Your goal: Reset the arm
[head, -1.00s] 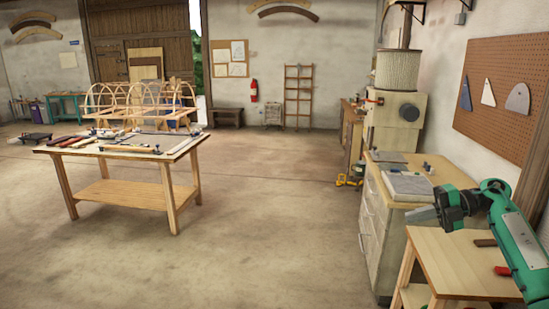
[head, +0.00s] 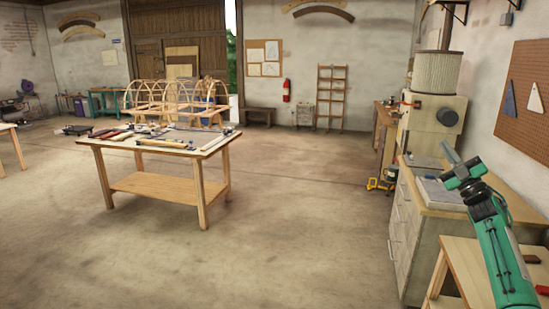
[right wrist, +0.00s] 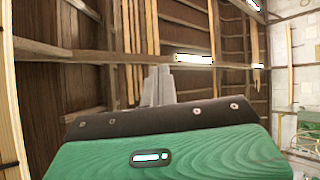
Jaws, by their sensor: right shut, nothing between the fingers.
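My right arm comes in at the lower right of the head view, green with a black wrist. Its right gripper (head: 447,149) is raised, with its grey fingers together and pointing up and to the left. It is empty and appears in front of the workbench with drawers. In the right wrist view the closed grey fingers (right wrist: 158,84) stand up beyond the green and black housing, with the timber roof behind them. My left gripper is in neither view.
A workbench with drawers (head: 402,230) and a smaller wooden table (head: 455,270) stand at the right, close to my arm. The floor (head: 310,220) between is clear.

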